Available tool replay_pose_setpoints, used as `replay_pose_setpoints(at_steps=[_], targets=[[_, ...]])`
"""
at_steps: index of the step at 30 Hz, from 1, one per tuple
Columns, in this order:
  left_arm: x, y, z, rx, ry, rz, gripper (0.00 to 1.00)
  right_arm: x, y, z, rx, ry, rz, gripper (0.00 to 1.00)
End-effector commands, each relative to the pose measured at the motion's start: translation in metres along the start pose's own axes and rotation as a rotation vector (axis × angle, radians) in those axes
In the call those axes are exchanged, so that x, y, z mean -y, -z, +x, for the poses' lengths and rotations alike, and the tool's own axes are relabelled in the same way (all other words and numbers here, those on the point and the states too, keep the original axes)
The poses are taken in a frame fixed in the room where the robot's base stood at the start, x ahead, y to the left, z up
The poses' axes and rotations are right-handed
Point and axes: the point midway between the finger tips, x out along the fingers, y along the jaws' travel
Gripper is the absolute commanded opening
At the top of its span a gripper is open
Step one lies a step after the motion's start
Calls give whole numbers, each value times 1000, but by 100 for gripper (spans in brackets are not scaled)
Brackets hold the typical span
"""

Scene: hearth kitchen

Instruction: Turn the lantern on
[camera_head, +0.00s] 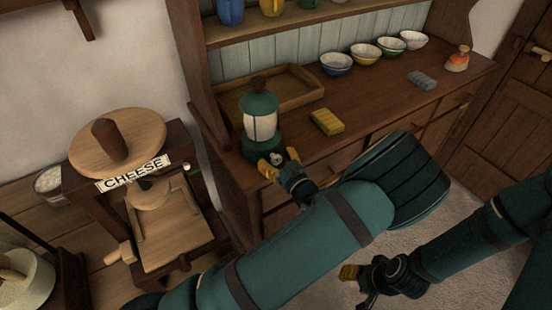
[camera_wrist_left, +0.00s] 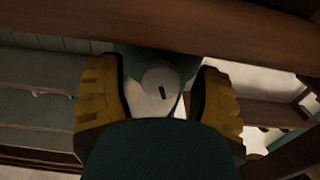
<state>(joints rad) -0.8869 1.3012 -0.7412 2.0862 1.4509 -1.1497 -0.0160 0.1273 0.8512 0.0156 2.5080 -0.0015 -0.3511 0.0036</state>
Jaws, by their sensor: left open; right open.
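The lantern (camera_head: 261,122), green with a pale glass body and a brown top, stands upright on the dresser counter near its left end. My left gripper (camera_head: 280,162) is open at the front of the lantern's base, its yellow fingertips on either side of a round pale knob (camera_head: 276,158). In the left wrist view the knob (camera_wrist_left: 160,78) has a dark slot mark and sits between the two fingers, with a gap visible on each side. My right gripper (camera_head: 355,283) is open and empty, low over the floor, away from the lantern.
A wooden tray (camera_head: 305,92) lies behind the lantern. A yellow block (camera_head: 327,122), several bowls (camera_head: 336,63), a grey block (camera_head: 422,80) and an orange-and-white jar (camera_head: 458,60) stand to the right. A wooden cheese press (camera_head: 118,145) stands to the left.

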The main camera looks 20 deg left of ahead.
Motion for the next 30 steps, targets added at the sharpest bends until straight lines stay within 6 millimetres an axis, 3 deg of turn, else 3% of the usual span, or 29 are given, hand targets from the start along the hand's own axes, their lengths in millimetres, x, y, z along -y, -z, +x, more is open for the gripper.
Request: replay_pose_setpoints(at_steps=[6,10,12,18,30], targets=[[0,0,0,0,0,0,63,0,0,0,0,0,0,47],[0,0,0,0,0,0,18,0,0,0,0,0,0,47],[0,0,0,0,0,0,0,0,0,0,0,0,0,47],[0,-1,0,0,1,-32,0,-1,0,4,-1,0,0,47],[2,-2,0,1,1,-361,0,-11,3,30,-14,-1,-2,47]])
